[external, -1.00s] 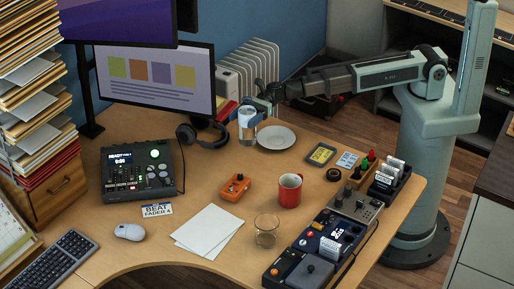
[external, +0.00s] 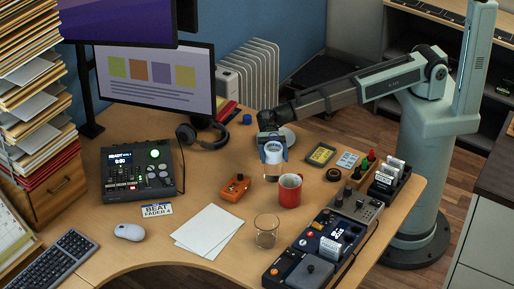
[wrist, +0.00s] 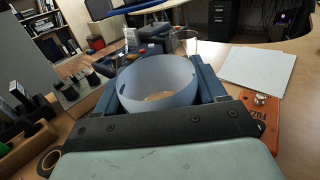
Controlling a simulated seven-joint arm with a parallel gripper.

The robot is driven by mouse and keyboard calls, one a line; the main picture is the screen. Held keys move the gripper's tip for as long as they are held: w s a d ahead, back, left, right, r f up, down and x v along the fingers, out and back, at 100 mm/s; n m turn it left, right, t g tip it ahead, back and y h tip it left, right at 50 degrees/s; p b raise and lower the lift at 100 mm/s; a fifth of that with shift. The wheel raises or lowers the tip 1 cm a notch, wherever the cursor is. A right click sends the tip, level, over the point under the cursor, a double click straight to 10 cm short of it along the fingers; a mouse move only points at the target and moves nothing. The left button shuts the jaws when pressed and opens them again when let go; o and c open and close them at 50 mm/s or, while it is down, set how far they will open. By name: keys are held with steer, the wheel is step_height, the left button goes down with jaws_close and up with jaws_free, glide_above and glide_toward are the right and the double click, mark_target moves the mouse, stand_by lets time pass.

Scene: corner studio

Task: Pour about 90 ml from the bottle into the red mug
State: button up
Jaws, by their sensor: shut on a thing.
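My gripper (external: 272,140) is shut on the bottle (external: 273,158), a pale cylinder with a clear lower part. The bottle looks upright; I cannot tell how far its base is from the table. In the wrist view its open round top (wrist: 158,84) sits between the gripper's blue fingers. The red mug (external: 290,192) stands upright on the desk, just right of and nearer the camera than the bottle. Its inside is partly visible, but I cannot tell any liquid level. I cannot make out the mug in the wrist view.
An orange pedal (external: 235,187) lies left of the bottle. An empty-looking glass (external: 266,231) stands in front of the mug. Pedals (external: 322,240) line the right edge. White paper (external: 208,231) lies front left.

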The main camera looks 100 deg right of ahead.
mark_target(277, 167)
steer(key=shift+s+a+f+n+g, duration=0.3)
steer(key=shift+s+a+f+g, duration=0.1)
steer(key=shift+s+g, duration=0.15)
steer(key=shift+r+h, duration=0.1)
steer(key=shift+h, duration=0.3)
